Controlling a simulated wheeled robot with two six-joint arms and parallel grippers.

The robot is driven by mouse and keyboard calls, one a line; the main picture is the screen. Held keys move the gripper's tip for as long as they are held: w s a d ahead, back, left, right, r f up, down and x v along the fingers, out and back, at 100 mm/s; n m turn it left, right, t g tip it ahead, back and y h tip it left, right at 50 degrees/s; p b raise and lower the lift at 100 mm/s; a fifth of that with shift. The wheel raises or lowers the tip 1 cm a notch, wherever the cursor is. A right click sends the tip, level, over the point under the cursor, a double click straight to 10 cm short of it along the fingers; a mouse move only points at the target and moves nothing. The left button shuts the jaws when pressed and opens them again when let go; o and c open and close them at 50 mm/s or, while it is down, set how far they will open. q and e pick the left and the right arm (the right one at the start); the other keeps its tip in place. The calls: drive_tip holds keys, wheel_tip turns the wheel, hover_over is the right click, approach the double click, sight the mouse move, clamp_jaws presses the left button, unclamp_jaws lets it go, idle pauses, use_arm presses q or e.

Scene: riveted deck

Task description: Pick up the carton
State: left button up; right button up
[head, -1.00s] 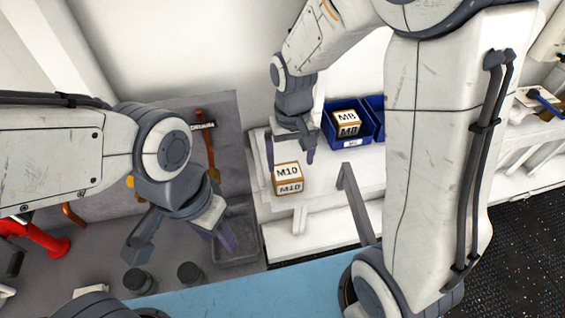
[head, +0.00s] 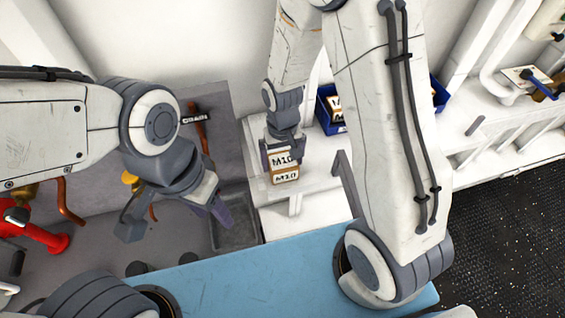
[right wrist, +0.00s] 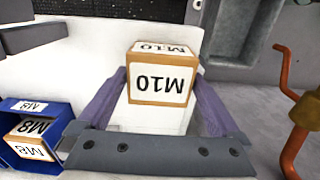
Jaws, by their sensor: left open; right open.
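A carton (head: 285,173) with brown edges and white faces marked M10 stands on the white bench. In the right wrist view the carton (right wrist: 160,82) lies straight ahead between the fingertips. My right gripper (head: 281,160) is open over it, with a purple finger to each side; the right wrist view shows both fingers of the gripper (right wrist: 160,88). Whether the fingers touch the carton I cannot tell. My left gripper (head: 174,222) is open and empty over the grey surface at the left, well away from the carton.
A blue bin (right wrist: 32,138) with M8 cartons (right wrist: 30,142) stands beside the M10 carton; in the head view my right arm partly hides the bin (head: 325,112). A grey tray (head: 236,236) and an orange-red pipe (right wrist: 292,130) are on the other side.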

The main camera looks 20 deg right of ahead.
drive_tip(key=shift+f, duration=1.25)
drive_tip(key=shift+c, duration=0.3)
drive_tip(key=c, duration=1.3)
drive_tip(key=shift+o, duration=0.2)
drive_tip(key=shift+r, duration=0.15)
